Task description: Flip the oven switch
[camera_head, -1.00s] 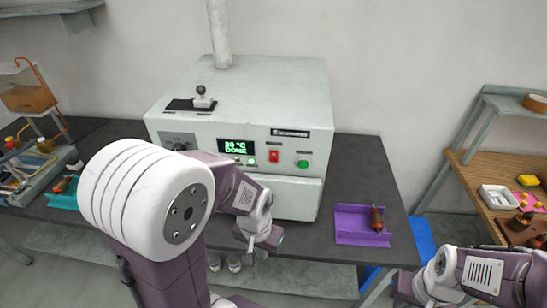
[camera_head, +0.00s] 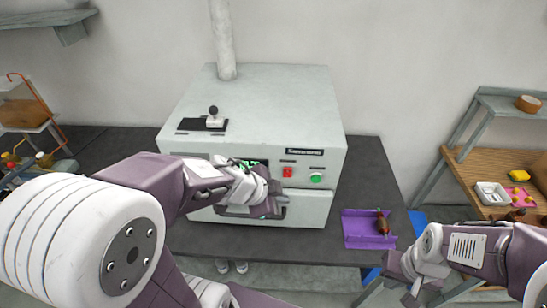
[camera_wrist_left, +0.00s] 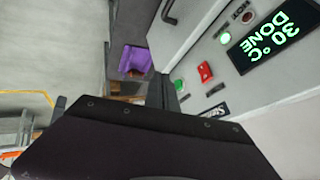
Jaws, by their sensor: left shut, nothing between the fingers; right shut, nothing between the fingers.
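The oven (camera_head: 262,100) is a grey box on a dark table. Its front carries a red switch (camera_head: 288,171) and a green round button (camera_head: 316,178). In the left wrist view the red switch (camera_wrist_left: 206,72), the green button (camera_wrist_left: 179,85) and a display (camera_wrist_left: 265,42) reading 30 °C DONE are in sight. My left gripper (camera_head: 281,208) is shut and empty in front of the oven, below and slightly left of the red switch in the head view. My left arm hides the dial and part of the display. My right gripper (camera_head: 398,280) is shut and empty at the lower right, away from the oven.
A purple tray (camera_head: 352,231) with a dark, orange-ended part (camera_head: 382,222) lies right of the oven. A black-knobbed lever (camera_head: 214,118) stands on the oven top. A wooden bench (camera_head: 465,180) with small items is at the right.

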